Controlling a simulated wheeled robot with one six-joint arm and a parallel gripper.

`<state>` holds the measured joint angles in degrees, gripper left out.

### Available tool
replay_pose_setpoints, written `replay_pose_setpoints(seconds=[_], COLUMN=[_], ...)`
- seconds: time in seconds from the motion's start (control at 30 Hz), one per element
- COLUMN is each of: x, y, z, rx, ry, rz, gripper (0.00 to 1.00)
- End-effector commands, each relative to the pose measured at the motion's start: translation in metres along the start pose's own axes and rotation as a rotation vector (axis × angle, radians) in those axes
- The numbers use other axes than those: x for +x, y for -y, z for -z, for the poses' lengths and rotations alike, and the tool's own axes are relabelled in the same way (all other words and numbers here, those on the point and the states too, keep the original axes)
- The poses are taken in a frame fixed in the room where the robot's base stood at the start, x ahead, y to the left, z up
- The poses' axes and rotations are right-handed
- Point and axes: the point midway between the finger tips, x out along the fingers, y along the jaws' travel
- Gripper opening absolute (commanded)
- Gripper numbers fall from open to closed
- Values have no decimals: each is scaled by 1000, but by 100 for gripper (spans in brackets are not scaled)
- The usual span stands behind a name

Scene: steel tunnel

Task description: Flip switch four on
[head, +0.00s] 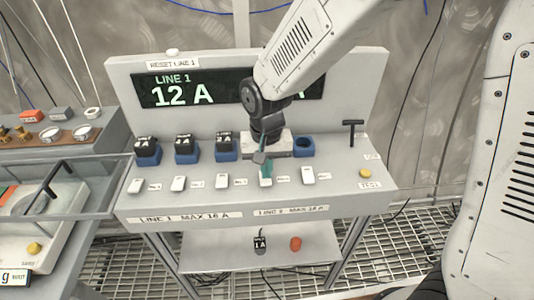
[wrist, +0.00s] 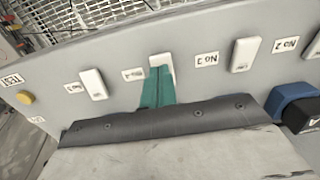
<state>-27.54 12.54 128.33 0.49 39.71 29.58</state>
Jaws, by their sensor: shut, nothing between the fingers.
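Switch four (head: 266,182) is a white rocker on the sloped front of the grey console, fourth from the left in a row of similar switches. In the wrist view switch four (wrist: 160,61) shows partly behind the teal fingertips, with its small label beside it. My gripper (head: 264,169) is shut and empty, its fingers pointing down at this switch. In the wrist view my gripper (wrist: 158,84) overlaps the switch's lower part; I cannot tell whether it touches. The switch's position is not clear. Switch three (wrist: 245,54) and switch five (wrist: 93,84) stand on either side.
Blue sockets with black plugs (head: 186,147) line the console behind the switches; a blue socket (head: 304,147) at right is empty. A display (head: 180,92) reads LINE 1, 12 A; my arm hides its right part. A yellow test button (head: 365,173) sits at right.

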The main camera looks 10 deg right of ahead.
Motion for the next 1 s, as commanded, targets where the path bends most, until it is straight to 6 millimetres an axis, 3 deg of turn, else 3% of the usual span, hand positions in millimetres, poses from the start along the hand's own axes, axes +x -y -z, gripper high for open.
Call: replay_pose_setpoints(seconds=[0.2, 1.0], x=[11, 17], y=[0, -1], z=[0, 2], rx=[0, 1], ry=[0, 2], rz=[0, -1], gripper=[0, 0])
